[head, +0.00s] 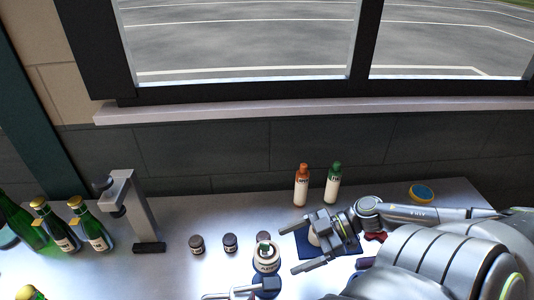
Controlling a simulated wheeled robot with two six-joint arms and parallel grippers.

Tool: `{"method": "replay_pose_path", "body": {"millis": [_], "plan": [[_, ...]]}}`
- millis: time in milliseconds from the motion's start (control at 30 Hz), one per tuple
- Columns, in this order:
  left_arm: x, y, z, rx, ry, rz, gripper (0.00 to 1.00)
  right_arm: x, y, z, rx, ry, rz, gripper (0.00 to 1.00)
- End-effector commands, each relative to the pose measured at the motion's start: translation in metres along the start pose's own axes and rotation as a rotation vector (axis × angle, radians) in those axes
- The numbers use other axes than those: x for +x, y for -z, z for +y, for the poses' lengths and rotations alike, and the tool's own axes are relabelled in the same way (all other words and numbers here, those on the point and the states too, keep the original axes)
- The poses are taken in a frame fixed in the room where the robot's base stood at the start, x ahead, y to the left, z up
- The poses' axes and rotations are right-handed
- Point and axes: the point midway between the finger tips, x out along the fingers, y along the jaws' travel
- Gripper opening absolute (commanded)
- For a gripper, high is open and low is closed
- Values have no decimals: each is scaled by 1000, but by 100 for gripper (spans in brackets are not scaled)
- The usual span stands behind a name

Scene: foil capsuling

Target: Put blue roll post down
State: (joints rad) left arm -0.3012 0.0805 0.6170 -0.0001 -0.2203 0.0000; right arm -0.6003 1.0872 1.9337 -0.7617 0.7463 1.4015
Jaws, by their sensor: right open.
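A white, round item with a dark green top (266,256) stands at the bottom centre, with a blue part (268,283) below it. This may be the blue roll post, but I cannot tell for sure. My right gripper (287,250) is open, its two fingers pointing left toward the white item and apart from it. A metallic piece (230,295) at the bottom edge, beside the blue part, may be my left gripper. It is cut off, so its jaws cannot be read.
A dark blue mat (345,249) lies under my right gripper. Orange-capped (301,187) and green-capped (333,185) bottles stand behind. Small dark jars (196,244) stand left of centre. A grey stand (138,212) and green bottles (91,226) are left. A yellow-blue round item (421,193) lies back right.

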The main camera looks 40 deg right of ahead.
Motion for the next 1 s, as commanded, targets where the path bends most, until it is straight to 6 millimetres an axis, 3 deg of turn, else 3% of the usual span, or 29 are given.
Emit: {"method": "replay_pose_path", "body": {"millis": [133,533,1000], "plan": [[1,5,8,-3,-9,8,62,15,1,0,-2,0,5,89],[-1,5,3,-1,-3,8,62,33,0,1,0,-2,5,89],[-12,5,-1,0,0,6,62,75,-3,3,1,-1,3,89]]}}
